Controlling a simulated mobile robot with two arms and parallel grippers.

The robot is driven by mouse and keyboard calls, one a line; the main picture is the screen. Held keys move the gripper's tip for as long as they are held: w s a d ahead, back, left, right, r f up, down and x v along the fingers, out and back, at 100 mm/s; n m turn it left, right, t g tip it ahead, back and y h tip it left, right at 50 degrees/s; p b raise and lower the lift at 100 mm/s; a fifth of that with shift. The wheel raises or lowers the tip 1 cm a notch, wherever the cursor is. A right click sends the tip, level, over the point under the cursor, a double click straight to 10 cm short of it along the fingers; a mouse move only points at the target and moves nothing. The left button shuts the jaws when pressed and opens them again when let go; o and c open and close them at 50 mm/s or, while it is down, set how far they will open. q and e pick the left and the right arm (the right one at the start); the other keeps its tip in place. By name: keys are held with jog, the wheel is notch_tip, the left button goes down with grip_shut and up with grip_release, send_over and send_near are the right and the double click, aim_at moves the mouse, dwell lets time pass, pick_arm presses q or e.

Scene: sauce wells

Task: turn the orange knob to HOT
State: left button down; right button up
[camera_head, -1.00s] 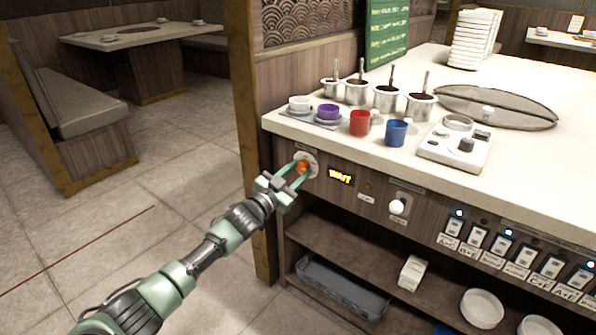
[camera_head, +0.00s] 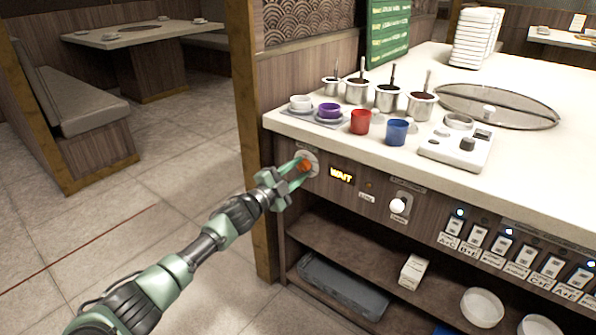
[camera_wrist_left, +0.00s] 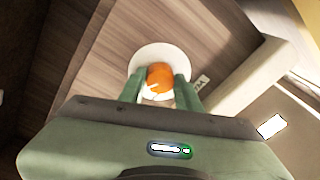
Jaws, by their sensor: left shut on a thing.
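The orange knob (camera_head: 304,166) sits on a round pale plate on the counter's front panel, near its left end. My left gripper (camera_head: 300,170) is at the knob with its fingers shut on it. In the left wrist view the orange knob (camera_wrist_left: 160,77) shows between the two green fingertips (camera_wrist_left: 159,90), with the white round plate (camera_wrist_left: 172,55) behind it. A lit display (camera_head: 341,174) right of the knob reads WAIT. The HOT mark cannot be read in these frames. My right gripper is not in view.
A white knob (camera_head: 398,206) and a row of labelled switches (camera_head: 478,237) are further right on the panel. Red (camera_head: 360,122) and blue (camera_head: 396,132) cups stand on the counter above. A shelf (camera_head: 350,245) is below. Open floor lies left.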

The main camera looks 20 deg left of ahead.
pick_arm(q)
jog(key=shift+f+m, duration=0.1)
jog(key=shift+m, duration=0.2)
jog(key=c, duration=1)
grip_release()
jog(key=shift+s, duration=0.15)
jog(key=p+v, duration=0.2)
jog(key=v, duration=0.5)
jog(key=shift+s+a, duration=0.2)
jog(key=shift+s, duration=0.05)
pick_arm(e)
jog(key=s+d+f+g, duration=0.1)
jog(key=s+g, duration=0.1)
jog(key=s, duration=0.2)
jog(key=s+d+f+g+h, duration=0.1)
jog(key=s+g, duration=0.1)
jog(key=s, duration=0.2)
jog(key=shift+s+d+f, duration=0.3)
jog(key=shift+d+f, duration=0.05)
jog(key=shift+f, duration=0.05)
pick_arm(q)
jog(key=shift+d, duration=0.1)
